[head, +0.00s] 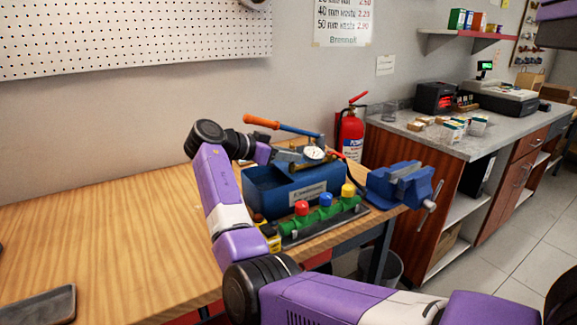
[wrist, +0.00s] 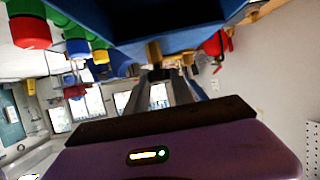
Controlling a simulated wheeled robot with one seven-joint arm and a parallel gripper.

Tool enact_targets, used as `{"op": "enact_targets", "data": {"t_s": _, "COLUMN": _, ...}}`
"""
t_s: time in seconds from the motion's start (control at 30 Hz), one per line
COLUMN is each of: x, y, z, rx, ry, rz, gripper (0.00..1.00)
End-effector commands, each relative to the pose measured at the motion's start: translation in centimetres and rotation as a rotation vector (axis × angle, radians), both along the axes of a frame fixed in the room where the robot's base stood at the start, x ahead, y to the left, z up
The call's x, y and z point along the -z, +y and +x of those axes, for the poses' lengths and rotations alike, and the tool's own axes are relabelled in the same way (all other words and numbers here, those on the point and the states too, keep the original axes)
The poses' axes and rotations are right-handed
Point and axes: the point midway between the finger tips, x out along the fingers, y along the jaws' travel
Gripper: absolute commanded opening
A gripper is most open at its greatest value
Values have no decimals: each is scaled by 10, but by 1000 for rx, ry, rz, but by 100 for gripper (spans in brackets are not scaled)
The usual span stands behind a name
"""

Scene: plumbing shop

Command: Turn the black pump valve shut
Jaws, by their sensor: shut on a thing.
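The blue test pump (head: 270,193) stands on the wooden bench, with a round gauge (head: 314,153) and an orange-handled lever (head: 262,122) above its tank. The valve's turn angle cannot be read. The blue tank (wrist: 180,35) fills the top of the wrist view.
A green manifold (head: 318,219) with red, blue and yellow caps lies in front of the pump. A blue vise (head: 400,185) sits at the bench's right edge. A fire extinguisher (head: 350,135) stands behind. The bench's left part is mostly clear, with a dark tray (head: 38,305).

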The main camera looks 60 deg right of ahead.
Motion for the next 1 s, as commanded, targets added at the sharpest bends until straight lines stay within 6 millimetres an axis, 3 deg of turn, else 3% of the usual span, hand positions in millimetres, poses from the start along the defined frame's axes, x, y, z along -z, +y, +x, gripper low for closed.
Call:
{"op": "enact_targets", "data": {"t_s": 0.73, "x": 4, "y": 0, "z": 0, "rx": 86, "ry": 2, "rz": 9, "gripper": 0}}
{"op": "enact_targets", "data": {"t_s": 0.77, "x": 4, "y": 0, "z": 0, "rx": 85, "ry": 2, "rz": 9, "gripper": 31}}
{"op": "enact_targets", "data": {"t_s": 0.8, "x": 4, "y": 0, "z": 0, "rx": 85, "ry": 2, "rz": 9, "gripper": 37}}
{"op": "enact_targets", "data": {"t_s": 1.0, "x": 3, "y": -1, "z": 1, "rx": 84, "ry": 1, "rz": 6, "gripper": 37}}
